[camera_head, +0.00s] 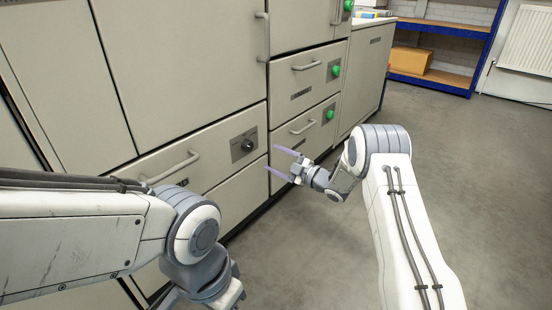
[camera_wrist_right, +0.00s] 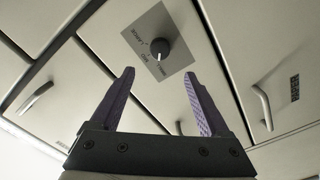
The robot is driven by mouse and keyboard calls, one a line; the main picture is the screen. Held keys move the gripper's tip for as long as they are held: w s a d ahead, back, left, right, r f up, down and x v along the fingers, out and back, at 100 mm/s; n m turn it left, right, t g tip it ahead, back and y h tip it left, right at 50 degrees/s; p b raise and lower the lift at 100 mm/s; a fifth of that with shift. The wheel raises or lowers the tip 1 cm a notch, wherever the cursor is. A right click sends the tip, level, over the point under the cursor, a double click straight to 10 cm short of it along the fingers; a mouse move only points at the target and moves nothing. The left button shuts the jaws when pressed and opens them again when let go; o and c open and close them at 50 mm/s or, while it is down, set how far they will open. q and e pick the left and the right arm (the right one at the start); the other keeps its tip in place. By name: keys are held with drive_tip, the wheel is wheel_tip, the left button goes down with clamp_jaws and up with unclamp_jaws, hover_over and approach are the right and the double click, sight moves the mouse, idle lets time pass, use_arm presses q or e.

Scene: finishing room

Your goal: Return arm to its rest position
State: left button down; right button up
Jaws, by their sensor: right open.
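My right gripper (camera_head: 279,160) is open and empty in the head view, with its two purple fingers pointing left toward the cabinet fronts. In the right wrist view its fingers (camera_wrist_right: 158,105) stand well apart with nothing between them. A black knob (camera_wrist_right: 159,49) on a grey plate lies beyond the fingertips there; the knob also shows in the head view (camera_head: 248,145), left of the gripper. A gap shows between the fingertips and the knob in the head view. My left arm comes in from the left, but its gripper fingers are out of frame below.
Beige cabinets with drawers (camera_head: 305,68) and bar handles (camera_head: 172,167) run along the left and middle. Green knobs (camera_head: 335,71) sit on the farther drawers. A blue shelf unit (camera_head: 432,79) holds a cardboard box (camera_head: 410,61) at the back. The grey floor (camera_head: 480,170) at right is clear.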

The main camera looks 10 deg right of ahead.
drive_tip(key=a+r+m+h+p, duration=0.3)
drive_tip(key=a+r+h, duration=0.15)
drive_tip(key=r, duration=0.35)
drive_tip(key=s+a+r+m+g+h+p, duration=0.2)
drive_tip(key=s+r, duration=0.1)
drive_tip(key=s, duration=0.3)
drive_tip(key=s+a+r+m+g+h+p, duration=0.1)
drive_tip(key=s+r+m+h+p, duration=0.15)
drive_tip(key=s, duration=0.35)
drive_tip(key=s+d+r+m+g+h+p, duration=0.15)
drive_tip(key=s+g, duration=0.35)
drive_tip(key=s, duration=1.3)
drive_tip(key=s+d+r+m+g+h+p, duration=0.1)
drive_tip(key=s+d+r+m+g+p, duration=0.3)
drive_tip(key=s, duration=1.5)
wheel_tip(320, 180, up, 36)
drive_tip(key=a+n+p, duration=0.1)
drive_tip(key=p, duration=3.6)
drive_tip(key=shift+s+a+r+g, duration=0.15)
drive_tip(key=shift+s+r+g, duration=0.1)
drive_tip(key=shift+g, duration=0.15)
